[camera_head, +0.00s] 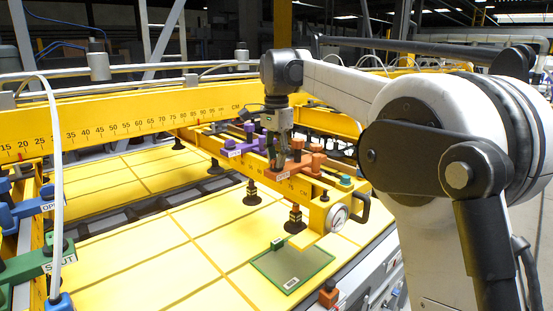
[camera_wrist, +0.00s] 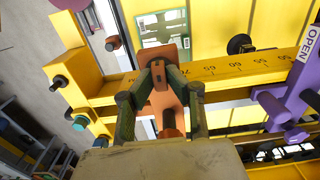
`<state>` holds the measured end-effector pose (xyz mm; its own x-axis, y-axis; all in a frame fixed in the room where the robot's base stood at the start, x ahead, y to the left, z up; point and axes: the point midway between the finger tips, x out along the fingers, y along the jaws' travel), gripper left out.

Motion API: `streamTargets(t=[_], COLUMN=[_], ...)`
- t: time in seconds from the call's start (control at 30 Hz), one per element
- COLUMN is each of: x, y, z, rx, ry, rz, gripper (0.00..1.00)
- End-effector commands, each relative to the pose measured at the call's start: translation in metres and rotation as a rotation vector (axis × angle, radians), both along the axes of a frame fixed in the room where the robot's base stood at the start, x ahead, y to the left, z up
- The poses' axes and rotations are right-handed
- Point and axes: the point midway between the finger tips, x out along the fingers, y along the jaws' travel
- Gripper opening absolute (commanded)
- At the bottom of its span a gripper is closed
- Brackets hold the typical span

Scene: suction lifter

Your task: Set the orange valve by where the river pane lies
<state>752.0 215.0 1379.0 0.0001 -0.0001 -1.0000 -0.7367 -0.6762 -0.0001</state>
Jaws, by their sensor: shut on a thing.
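The orange valve (camera_head: 302,163) sits on the yellow lifter beam, with a white label on its near side that I cannot read. My gripper (camera_head: 276,163) comes down on it from above and is shut on its orange handle. In the wrist view, the fingers of my gripper (camera_wrist: 158,68) close around the orange valve (camera_wrist: 171,97). A pane with a green frame (camera_head: 292,267) lies flat on the yellow table below the beam's near end, bearing a small label. It also shows in the wrist view (camera_wrist: 150,42). I cannot read whether it is the river pane.
A purple valve (camera_head: 243,146) stands farther along the beam; its label reads OPEN in the wrist view (camera_wrist: 294,105). A round gauge (camera_head: 338,218) is on the beam's end. At left are a blue valve marked OPEN (camera_head: 28,210) and a green one marked SHUT (camera_head: 42,262).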

Motion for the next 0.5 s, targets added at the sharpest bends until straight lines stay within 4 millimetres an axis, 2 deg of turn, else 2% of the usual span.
streamTargets(t=[0.37,0.4,0.5], x=[0.0002,0.0002,0.0002], y=[-0.0002,-0.0002,-0.0002], z=[0.0002,0.0002,0.0002], rx=[0.000,0.000,0.000], ry=[0.000,0.000,0.000], rz=[-0.005,-0.005,-0.005], gripper=[0.00,0.16,0.29])
